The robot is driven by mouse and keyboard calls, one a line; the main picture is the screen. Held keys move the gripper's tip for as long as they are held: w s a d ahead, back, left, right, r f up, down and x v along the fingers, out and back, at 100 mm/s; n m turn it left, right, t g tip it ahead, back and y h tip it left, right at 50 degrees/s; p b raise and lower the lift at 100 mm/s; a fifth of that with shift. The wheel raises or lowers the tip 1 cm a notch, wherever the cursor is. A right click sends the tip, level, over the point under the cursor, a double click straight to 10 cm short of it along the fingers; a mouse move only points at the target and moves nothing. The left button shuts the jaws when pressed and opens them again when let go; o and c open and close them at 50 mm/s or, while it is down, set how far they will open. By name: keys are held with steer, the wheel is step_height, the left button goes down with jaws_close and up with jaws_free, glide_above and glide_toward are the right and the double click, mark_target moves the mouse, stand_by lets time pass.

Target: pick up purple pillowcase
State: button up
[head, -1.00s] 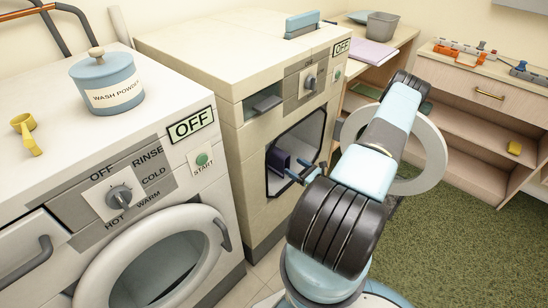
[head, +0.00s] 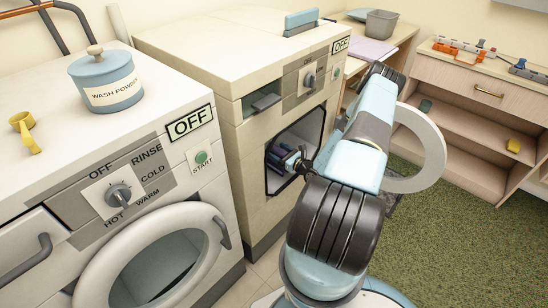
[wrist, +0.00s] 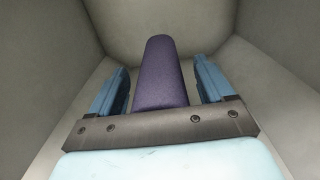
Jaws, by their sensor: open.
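The purple pillowcase (wrist: 160,75) is a dark purple, padded-looking strip inside the pale drum of the right-hand machine. In the wrist view it lies between the two blue fingers of my gripper (wrist: 162,88), with a gap on each side. My gripper is open and neither finger appears to touch it. In the head view my gripper (head: 292,160) is inside the machine's open door, and little of the pillowcase can be told apart there. The pillowcase's near end is hidden behind my gripper's palm.
The right machine (head: 270,205) has a dark-edged opening around my gripper. Drum walls (wrist: 50,70) rise close on both sides. The round door (head: 425,150) stands open to the right, beside my arm. The left washer (head: 150,210) is closed. A wash powder jar (head: 107,82) and yellow scoop (head: 25,132) sit on it.

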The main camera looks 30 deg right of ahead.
steer(key=shift+w, duration=0.2)
steer(key=c, duration=1.1)
steer(key=shift+r, duration=0.15)
